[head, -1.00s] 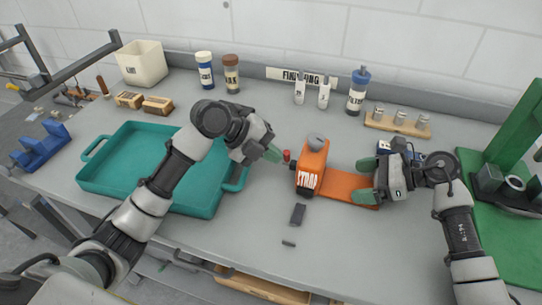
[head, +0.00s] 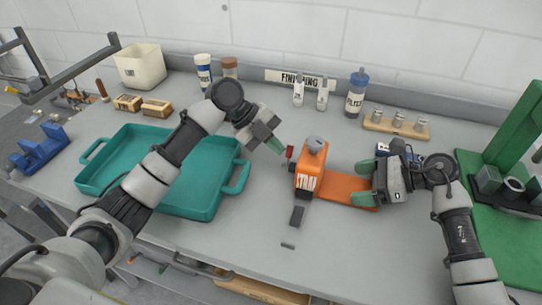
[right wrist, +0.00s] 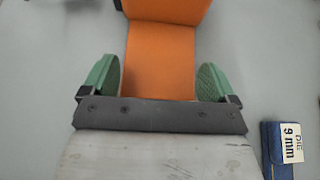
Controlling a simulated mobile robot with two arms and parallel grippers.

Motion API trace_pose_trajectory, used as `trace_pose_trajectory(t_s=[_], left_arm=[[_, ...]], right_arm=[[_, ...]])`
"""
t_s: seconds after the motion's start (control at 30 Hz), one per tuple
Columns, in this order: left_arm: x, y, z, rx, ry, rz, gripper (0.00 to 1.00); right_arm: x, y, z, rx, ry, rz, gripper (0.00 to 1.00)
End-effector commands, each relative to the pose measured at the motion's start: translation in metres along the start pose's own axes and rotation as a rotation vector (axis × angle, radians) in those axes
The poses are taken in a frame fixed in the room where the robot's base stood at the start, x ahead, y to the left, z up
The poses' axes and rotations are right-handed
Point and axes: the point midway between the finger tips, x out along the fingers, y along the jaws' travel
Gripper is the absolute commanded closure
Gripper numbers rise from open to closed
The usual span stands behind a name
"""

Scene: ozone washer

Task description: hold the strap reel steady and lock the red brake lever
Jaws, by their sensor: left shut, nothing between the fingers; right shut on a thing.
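The orange strap reel (head: 309,178) stands upright on the table, with white lettering on its front and a flat orange base plate (head: 345,190) reaching to the right. The red brake lever (head: 289,152) is at the left side of the reel. The plate also shows between the fingers in the right wrist view (right wrist: 160,62).
A teal tray (head: 205,205) lies left of the reel, under my left arm. A dark block (head: 297,215) lies in front of the reel. A blue box (right wrist: 280,150) lies beside my right gripper. A green stand (head: 505,150) is at the right. The front middle table is mostly clear.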

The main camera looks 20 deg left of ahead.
Motion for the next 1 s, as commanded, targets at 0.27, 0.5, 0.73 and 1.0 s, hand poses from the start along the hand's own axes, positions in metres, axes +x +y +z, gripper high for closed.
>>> trace_pose_trajectory(t_s=[0.27,0.5,0.73,1.0], left_arm=[[-0.009,-0.006,-0.005,0.001,-0.001,-0.002,1.00],[-0.012,-0.009,-0.007,0.001,0.000,-0.001,1.00],[-0.013,-0.007,-0.006,0.001,-0.001,-0.001,1.00],[-0.048,0.014,-0.006,-0.001,-0.005,0.000,1.00]], right_arm=[[0.000,0.000,0.000,-0.001,0.000,0.001,0.24],[0.000,0.000,0.000,-0.001,0.000,0.001,0.24],[0.000,0.000,0.000,-0.001,0.001,0.001,0.24],[0.000,0.000,0.000,0.000,0.001,0.001,0.24]])
